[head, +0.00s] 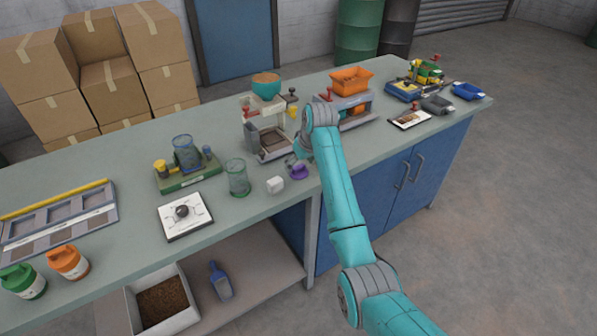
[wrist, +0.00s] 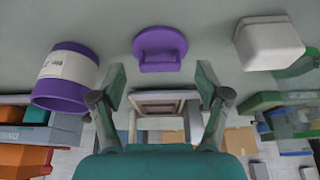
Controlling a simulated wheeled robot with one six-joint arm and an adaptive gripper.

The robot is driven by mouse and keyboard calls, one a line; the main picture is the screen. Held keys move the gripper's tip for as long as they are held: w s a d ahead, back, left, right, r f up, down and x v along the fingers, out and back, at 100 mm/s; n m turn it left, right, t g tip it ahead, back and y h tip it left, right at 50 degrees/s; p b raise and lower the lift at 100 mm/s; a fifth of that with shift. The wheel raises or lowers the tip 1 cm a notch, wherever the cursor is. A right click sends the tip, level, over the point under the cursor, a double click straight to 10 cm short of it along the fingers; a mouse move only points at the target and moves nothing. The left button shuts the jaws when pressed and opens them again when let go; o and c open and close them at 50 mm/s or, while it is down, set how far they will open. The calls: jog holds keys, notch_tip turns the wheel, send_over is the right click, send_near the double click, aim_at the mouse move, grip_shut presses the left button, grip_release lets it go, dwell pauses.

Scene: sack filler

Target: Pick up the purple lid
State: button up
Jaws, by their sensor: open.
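The purple lid (wrist: 160,48) lies on the bench top, round with a raised block-like grip. It shows in the wrist view at top centre, and as a small purple shape in the head view (head: 299,172). My gripper (wrist: 162,84) is open and empty, one finger to each side of the lid's line. The lid appears beyond the fingertips, with no visible contact. In the head view my gripper is partly hidden by my arm, close to the lid.
A white-and-purple jar (wrist: 68,76) stands left of the lid in the wrist view.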

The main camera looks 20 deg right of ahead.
jog(key=shift+w+f, duration=0.25)
jog(key=shift+f, duration=0.45)
jog(key=shift+a, duration=0.1)
jog(key=c, duration=0.9)
